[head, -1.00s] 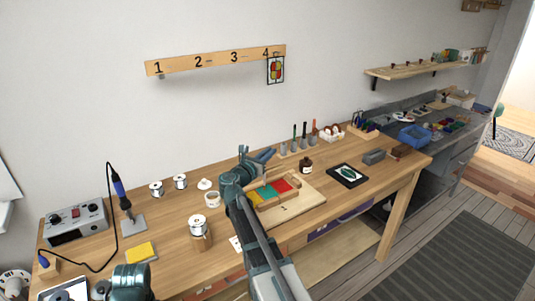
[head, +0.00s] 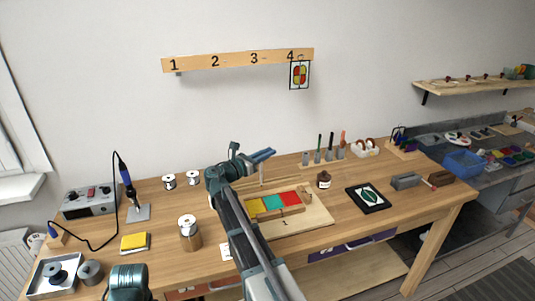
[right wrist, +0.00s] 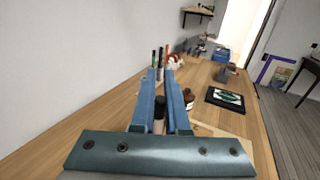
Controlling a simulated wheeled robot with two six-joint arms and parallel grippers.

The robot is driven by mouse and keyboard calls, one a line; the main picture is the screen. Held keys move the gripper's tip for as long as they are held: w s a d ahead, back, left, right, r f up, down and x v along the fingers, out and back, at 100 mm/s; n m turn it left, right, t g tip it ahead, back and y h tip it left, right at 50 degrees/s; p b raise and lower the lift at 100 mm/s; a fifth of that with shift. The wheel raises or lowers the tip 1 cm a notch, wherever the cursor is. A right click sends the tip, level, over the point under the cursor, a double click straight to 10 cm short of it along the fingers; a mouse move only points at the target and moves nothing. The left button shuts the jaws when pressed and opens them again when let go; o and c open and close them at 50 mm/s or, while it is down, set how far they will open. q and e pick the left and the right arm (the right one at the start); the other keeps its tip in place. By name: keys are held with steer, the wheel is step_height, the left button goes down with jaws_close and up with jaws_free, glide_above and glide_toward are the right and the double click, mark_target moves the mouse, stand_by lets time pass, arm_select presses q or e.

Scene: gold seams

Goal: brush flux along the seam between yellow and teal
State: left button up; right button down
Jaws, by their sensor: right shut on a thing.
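A yellow piece (head: 255,207), a teal piece (head: 272,203) and a red piece (head: 290,198) lie side by side in a wooden frame on a light board (head: 312,220) marked 1. The yellow and teal pieces adjoin. My right gripper (head: 262,156) is above and behind the pieces, shut on a thin, upright brush-like tool. Its pale shaft (head: 262,174) hangs below the fingers, and its dark part (right wrist: 159,112) shows between them in the right wrist view. I cannot tell whether its tip touches anything. My left gripper is out of view.
A small dark bottle (head: 323,181) stands behind the board's right side. A dark framed picture (head: 369,198) lies to its right. A rack of upright tools (head: 321,156) stands behind. The front right of the table is clear.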

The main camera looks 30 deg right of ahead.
steer(key=shift+f, duration=0.2)
steer(key=s+a+f+b, duration=0.2)
steer(key=s+f+b, duration=0.1)
steer(key=s, duration=0.5)
steer(key=shift+f+b, duration=0.25)
steer(key=shift+b, duration=0.2)
stand_by(0.3)
steer(key=shift+s+f+b, duration=0.1)
steer(key=shift+f+b, duration=0.25)
stand_by(1.7)
steer(key=shift+w+d, duration=0.15)
steer(key=shift+w, duration=0.6)
